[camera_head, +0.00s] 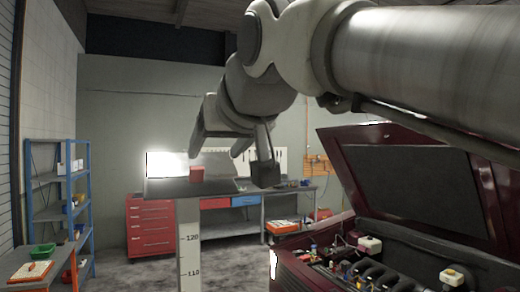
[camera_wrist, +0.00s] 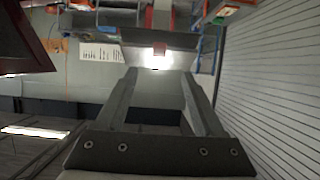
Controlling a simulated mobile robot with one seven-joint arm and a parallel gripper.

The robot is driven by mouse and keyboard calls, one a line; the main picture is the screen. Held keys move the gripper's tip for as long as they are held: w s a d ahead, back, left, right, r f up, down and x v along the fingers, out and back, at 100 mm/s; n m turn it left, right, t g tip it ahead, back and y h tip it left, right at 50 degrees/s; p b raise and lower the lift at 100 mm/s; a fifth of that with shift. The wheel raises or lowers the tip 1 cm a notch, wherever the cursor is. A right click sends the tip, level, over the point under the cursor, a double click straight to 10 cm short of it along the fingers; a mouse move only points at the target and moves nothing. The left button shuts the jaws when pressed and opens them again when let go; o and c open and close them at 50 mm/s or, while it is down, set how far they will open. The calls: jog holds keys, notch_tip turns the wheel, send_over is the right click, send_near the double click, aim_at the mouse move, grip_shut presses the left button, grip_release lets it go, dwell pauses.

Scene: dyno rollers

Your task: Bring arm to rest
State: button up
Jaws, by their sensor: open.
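My arm reaches in from the upper right of the head view, above the open car bay. My gripper (camera_head: 230,158) hangs at its end, in front of the far wall. In the wrist view my gripper (camera_wrist: 160,78) shows two fingers spread apart with nothing between them.
A car's raised dark red hood (camera_head: 410,185) and engine bay (camera_head: 375,268) fill the lower right. A pale post marked with numbers (camera_head: 189,245) stands below the tabletop. A blue shelf (camera_head: 57,195) is at left, a red drawer cabinet (camera_head: 150,228) at the back.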

jog(key=s+d+f+m+g+h, duration=0.1)
jog(key=s+d+f+g+h, duration=0.1)
jog(key=d+f, duration=0.65)
jog(key=s+d+f+m+g+h, duration=0.15)
jog(key=d+f, duration=0.35)
jog(key=f, duration=0.6)
jog(key=s+d+f+m+g+h, duration=0.1)
jog(key=s+d+f, duration=0.3)
jog(key=f, duration=0.4)
jog(key=s+d+f+m+g+h, duration=0.1)
jog(key=s+d+f+g, duration=0.1)
jog(key=s+d+f, duration=0.2)
jog(key=s+f, duration=0.3)
jog(key=f, duration=0.2)
jog(key=shift+s+m, duration=0.25)
jog(key=shift+m, duration=0.1)
jog(key=shift+d+h, duration=0.25)
dwell(0.4)
